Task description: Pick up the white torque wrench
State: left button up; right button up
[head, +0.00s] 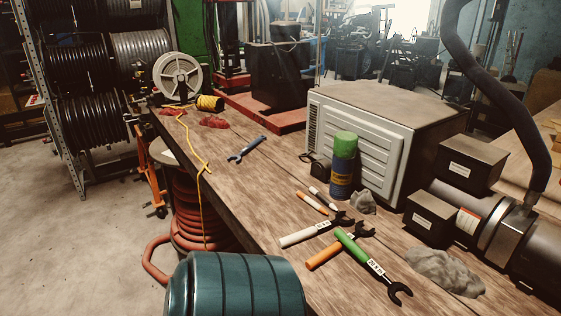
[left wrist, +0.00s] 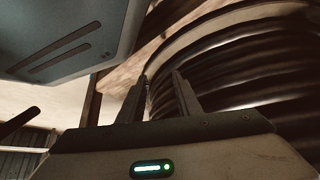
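The white torque wrench (head: 305,236) lies on the wooden workbench, its dark open-ended head pointing right. An orange wrench (head: 325,255) lies just below it, and a green wrench (head: 360,252) with a white label lies to the right, across the orange one near its head. The white handle is uncovered. My left gripper (left wrist: 161,77) shows only in the left wrist view; its two fingers stand apart with nothing seen between them. The wrenches are not seen in that view. My right gripper is in neither view.
On the bench (head: 225,177) are a blue wrench (head: 247,149), a green-capped can (head: 343,165), two markers (head: 312,202), grey rags (head: 445,271) and a large white-grey machine (head: 375,130). The bench's left-middle is mostly clear.

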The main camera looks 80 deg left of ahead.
aim_at(298, 236)
jog(key=u, duration=2.05)
